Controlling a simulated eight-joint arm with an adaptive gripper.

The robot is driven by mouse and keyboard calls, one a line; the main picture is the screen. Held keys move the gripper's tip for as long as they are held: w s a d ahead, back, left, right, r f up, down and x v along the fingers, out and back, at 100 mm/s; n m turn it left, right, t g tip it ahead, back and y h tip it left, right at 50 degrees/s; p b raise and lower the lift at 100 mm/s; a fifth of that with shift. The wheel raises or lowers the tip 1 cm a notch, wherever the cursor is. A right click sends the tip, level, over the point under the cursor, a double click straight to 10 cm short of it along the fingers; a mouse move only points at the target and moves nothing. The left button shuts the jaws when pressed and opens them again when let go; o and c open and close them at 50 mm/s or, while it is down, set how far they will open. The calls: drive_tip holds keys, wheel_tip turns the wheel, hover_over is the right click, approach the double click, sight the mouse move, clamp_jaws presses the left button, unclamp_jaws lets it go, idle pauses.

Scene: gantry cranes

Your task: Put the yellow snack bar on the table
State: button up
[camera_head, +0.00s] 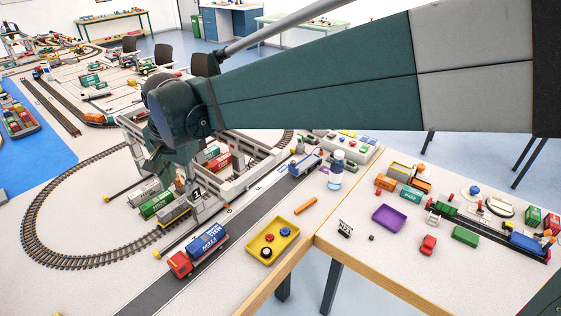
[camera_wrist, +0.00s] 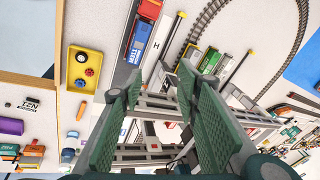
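I cannot make out a yellow snack bar for certain in either view. A small orange bar-shaped piece (camera_head: 305,206) lies on the white table (camera_head: 90,288) beyond the yellow tray; it also shows in the wrist view (camera_wrist: 80,110). My gripper (camera_head: 178,176) is above the model gantry crane and the container cars, left of the orange piece. In the wrist view my gripper (camera_wrist: 160,88) has its two green fingers spread with nothing between them. What lies directly behind the fingers and the arm is partly hidden.
A yellow tray (camera_head: 280,244) holds small red, blue and black pieces. A white gantry crane (camera_head: 238,180) stands below my gripper. A red and blue truck (camera_head: 208,243) is on the grey road. A bottle (camera_head: 336,172) stands near the table's edge. Bare table lies front left.

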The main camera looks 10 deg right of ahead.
drive_tip(key=s+d+r+n+t, duration=0.1)
drive_tip(key=s+d+r, duration=0.1)
drive_tip(key=d, duration=1.2)
drive_tip(key=s+d+f+n+t, duration=0.1)
drive_tip(key=s+d, duration=0.4)
drive_tip(key=d, duration=0.4)
drive_tip(key=s+d+f+n+t+h, duration=0.1)
drive_tip(key=s+d+f, duration=0.1)
drive_tip(key=s+d, duration=0.4)
drive_tip(key=s+d+f+n+t+h, duration=0.1)
drive_tip(key=s+d, duration=0.5)
drive_tip(key=d, duration=0.8)
drive_tip(key=shift+f+n, duration=0.4)
drive_tip(key=shift+f, duration=0.3)
drive_tip(key=shift+f, duration=0.15)
